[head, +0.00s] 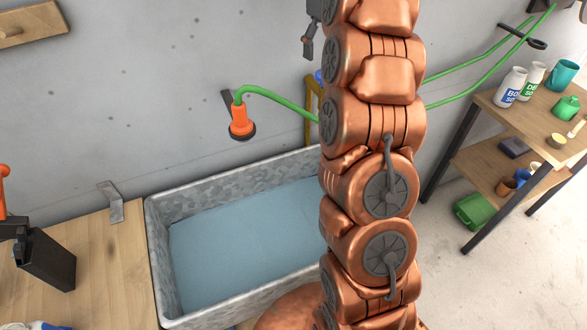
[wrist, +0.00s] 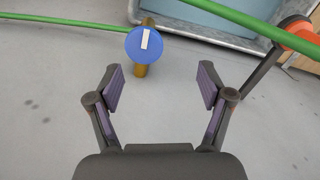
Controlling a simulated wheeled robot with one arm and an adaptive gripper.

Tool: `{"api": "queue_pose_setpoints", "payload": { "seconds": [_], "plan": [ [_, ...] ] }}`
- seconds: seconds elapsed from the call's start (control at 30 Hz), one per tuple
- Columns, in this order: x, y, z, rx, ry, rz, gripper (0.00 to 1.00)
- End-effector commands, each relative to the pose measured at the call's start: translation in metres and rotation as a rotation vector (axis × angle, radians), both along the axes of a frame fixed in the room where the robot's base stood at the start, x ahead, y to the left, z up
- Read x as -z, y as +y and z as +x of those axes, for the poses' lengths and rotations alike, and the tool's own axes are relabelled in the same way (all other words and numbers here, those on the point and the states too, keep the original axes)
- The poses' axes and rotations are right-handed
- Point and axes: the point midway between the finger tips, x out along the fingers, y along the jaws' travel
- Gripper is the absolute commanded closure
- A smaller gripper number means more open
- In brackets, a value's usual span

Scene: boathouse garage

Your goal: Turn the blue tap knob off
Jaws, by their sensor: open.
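The blue tap knob (wrist: 136,46) is a round disc with a white pointer bar on its face, at the top of the wrist view, left of centre. The bar runs nearly upright in that picture. The knob sits on a brass pipe (wrist: 141,71). My gripper (wrist: 161,87) is open and empty, with its two purple-padded fingers apart. The knob shows beyond the fingertips, not between them. In the head view only a sliver of the blue knob (head: 319,76) shows at the edge of my copper arm, which hides the rest.
A green hose runs to an orange nozzle (head: 241,122) on the wall, above a galvanised trough (head: 160,225) with a blue-grey inside. A wooden bench (head: 110,255) stands left; a shelf unit (head: 508,118) with bottles and pots stands right.

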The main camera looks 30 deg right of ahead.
Motion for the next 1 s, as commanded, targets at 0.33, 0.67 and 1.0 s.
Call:
{"api": "queue_pose_setpoints", "payload": {
  "seconds": [0.33, 0.67, 1.0],
  "plan": [
    [0.009, 0.035, -0.017, -0.013, 0.006, 0.008, 0.20],
    [0.022, 0.071, -0.040, -0.021, 0.019, 0.014, 0.20],
    [0.039, 0.104, -0.071, -0.021, 0.037, 0.016, 0.20]
  ]
}}
